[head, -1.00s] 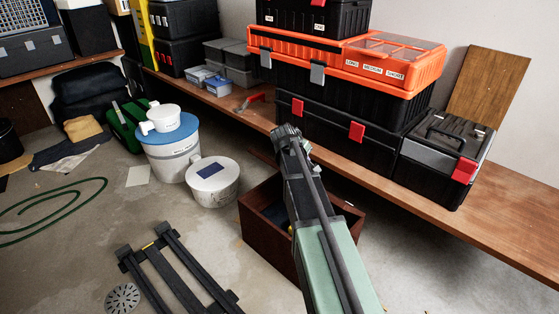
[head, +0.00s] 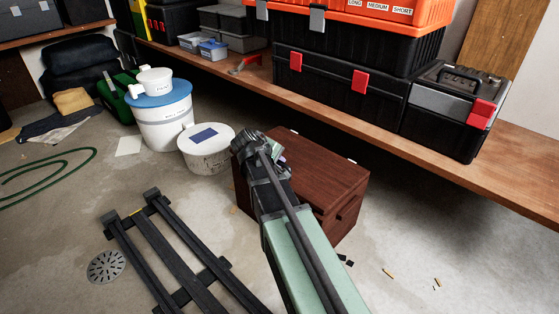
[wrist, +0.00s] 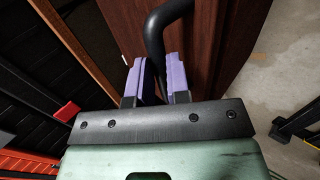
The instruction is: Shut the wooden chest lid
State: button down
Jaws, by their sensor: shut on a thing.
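The reddish-brown wooden chest (head: 345,222) stands on the floor in front of the bench. Its lid (head: 318,165) lies down over the box in the head view; whether a thin gap is left cannot be told. The wood also shows in the wrist view (wrist: 236,40). My gripper (head: 262,150) is over the chest's left part and hides some of it. In the wrist view my gripper's purple fingers (wrist: 160,78) are shut on a black curved bar (wrist: 154,36), which looks like a handle. Its attachment to the lid is not clear.
A white tub (head: 205,150) and a blue-lidded bucket (head: 163,115) stand left of the chest. A black slatted frame (head: 165,245) lies in front. The wooden bench (head: 520,190) with toolboxes (head: 335,98) runs behind. The floor to the right is mostly clear.

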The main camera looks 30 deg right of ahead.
jog(key=shift+a+f, duration=0.1)
jog(key=shift+f, duration=0.05)
jog(key=c, duration=1.1)
grip_release()
jog(key=p+v, duration=0.8)
jog(key=v, duration=0.3)
